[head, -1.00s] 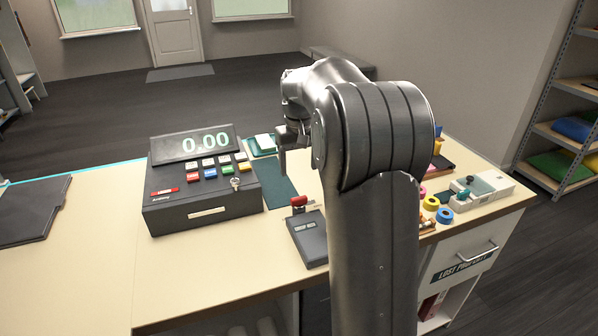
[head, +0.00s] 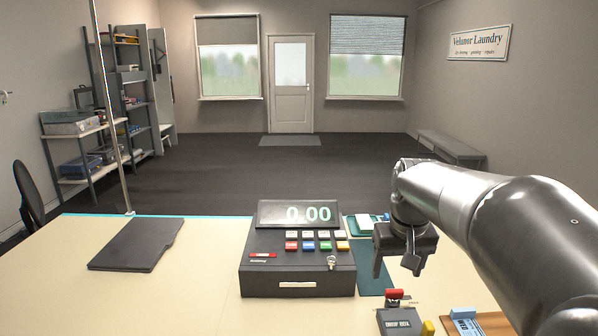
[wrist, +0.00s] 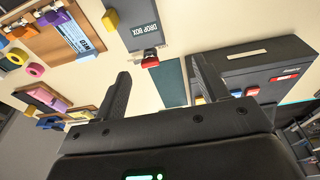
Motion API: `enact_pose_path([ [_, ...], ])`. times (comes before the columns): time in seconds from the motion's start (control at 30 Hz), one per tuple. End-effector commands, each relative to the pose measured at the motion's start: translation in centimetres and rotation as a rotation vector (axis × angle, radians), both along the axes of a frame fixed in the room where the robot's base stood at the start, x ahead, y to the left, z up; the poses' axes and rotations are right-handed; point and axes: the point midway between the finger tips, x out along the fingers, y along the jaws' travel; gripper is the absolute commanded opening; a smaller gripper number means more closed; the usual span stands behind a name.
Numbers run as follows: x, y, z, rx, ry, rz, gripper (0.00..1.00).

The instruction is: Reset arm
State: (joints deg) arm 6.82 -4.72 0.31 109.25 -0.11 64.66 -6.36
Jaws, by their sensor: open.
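My gripper (head: 397,262) is open and hangs above the counter, just right of the cash register. My arm reaches in from the right in the head view. In the wrist view my gripper (wrist: 162,90) shows two spread fingers with nothing between them but counter and part of a dark green mat (wrist: 173,82). The register (head: 297,262) is black with coloured keys and a display reading 0.00. A dark drop box (head: 399,322) with a red part (head: 394,294) stands at the counter's front, below my gripper in the head view.
A black folder (head: 138,244) lies on the counter (head: 50,290) at left. In the wrist view a wooden board (wrist: 70,40) and coloured tape rolls (wrist: 36,70) lie at upper left. A thin metal pole (head: 110,110) rises at the counter's far left. Counter left of the register is mostly clear.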

Motion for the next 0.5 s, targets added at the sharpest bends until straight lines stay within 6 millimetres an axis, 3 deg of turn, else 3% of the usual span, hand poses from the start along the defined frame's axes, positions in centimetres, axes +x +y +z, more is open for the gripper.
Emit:
enact_pose_path([
  [0.27, -8.1, 2.5, 0.6, -0.001, -0.117, 0.005, 0.67],
  [0.5, -14.5, 4.0, -0.9, 0.007, -0.215, 0.006, 0.67],
])
